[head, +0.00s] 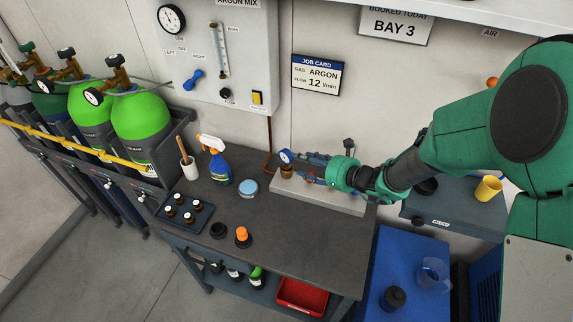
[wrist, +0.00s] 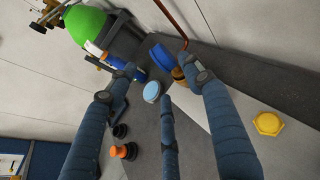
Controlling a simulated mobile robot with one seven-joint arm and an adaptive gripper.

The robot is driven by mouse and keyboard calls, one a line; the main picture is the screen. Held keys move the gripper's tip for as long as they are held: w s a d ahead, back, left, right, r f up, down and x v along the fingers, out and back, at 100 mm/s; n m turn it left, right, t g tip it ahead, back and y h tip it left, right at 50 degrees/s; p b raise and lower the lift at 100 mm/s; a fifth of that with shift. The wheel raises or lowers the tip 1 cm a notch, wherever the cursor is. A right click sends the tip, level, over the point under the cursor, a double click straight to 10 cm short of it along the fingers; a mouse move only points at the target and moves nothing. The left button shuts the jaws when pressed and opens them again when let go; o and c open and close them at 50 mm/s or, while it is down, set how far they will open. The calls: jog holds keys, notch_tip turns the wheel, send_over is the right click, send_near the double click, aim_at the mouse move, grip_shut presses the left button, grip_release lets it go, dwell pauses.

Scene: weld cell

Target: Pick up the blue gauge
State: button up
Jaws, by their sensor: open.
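The blue gauge (head: 285,156) has a white dial and a blue rim. It stands on a brass fitting (head: 287,171) at the left end of a pale grey slab (head: 330,197) on the bench. My gripper (head: 300,167) reaches in from the right, close to the gauge. In the wrist view my gripper (wrist: 158,82) has its fingers spread wide with nothing held. Whether a finger touches the gauge, I cannot tell.
A light blue tin (head: 249,188), a spray bottle (head: 217,165) and an orange-topped item (head: 242,236) stand left of the slab. A tray of small bottles (head: 183,214) is farther left. A yellow hexagonal piece (wrist: 268,123) lies on the slab. The bench's front middle is clear.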

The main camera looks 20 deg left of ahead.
aim_at(290, 158)
jog(key=shift+b+x, duration=0.3)
jog(key=shift+x, duration=2.05)
jog(key=shift+a+f, duration=0.1)
jog(key=shift+b+x, duration=0.65)
jog(key=shift+x, duration=1.8)
jog(key=shift+f, duration=0.15)
grip_shut()
